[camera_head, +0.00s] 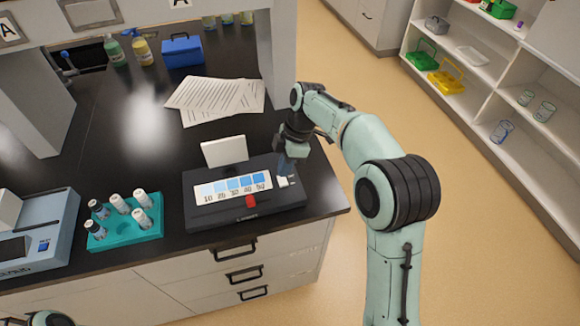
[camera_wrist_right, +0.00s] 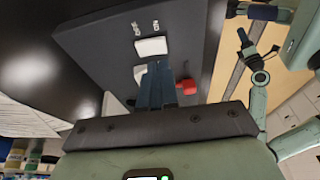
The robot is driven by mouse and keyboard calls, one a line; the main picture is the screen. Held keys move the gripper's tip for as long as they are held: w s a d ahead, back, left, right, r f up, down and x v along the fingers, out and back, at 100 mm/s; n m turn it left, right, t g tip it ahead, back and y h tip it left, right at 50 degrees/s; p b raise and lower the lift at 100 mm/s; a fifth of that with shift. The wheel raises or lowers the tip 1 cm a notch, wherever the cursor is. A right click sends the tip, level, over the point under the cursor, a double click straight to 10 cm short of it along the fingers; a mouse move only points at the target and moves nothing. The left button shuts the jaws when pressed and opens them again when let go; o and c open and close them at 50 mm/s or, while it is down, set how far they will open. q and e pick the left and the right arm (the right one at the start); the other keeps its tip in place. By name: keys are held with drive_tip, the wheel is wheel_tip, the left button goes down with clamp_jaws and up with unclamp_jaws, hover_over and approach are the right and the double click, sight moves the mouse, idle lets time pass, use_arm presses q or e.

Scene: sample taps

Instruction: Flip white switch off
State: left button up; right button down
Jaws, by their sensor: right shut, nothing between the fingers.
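A dark grey device (camera_head: 192,222) with a blue-shaded colour chart stands near the front right of the black bench. A small white switch (camera_head: 283,181) sits at its right end. My right gripper (camera_head: 286,163) is over that end, pointing down, its fingers close to the switch. In the right wrist view the fingers (camera_wrist_right: 158,72) are shut and empty, in front of the device's dark panel (camera_wrist_right: 90,45). A white rectangular piece (camera_wrist_right: 151,46), likely the switch, shows just beyond the tips. Whether they touch it, and which way it is tipped, I cannot tell.
A red knob (camera_head: 251,201) is on the device's front, and a white upright plate (camera_head: 225,151) stands behind the chart. A teal rack (camera_head: 128,238) with several vials is to the left. Papers (camera_head: 215,98) and a blue box (camera_head: 182,53) lie farther back.

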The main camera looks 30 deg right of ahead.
use_arm(q)
drive_tip(key=w+r, duration=0.1)
drive_tip(key=r+p, duration=0.1)
drive_tip(key=w+r+p, duration=0.1)
drive_tip(key=shift+w+d+r, duration=0.3)
drive_tip(key=shift+w+r, duration=0.05)
drive_tip(key=shift+r, duration=0.05)
use_arm(e)
drive_tip(key=v, duration=1.1)
drive_tip(key=shift+w, duration=0.4)
drive_tip(key=shift+d+f, duration=0.1)
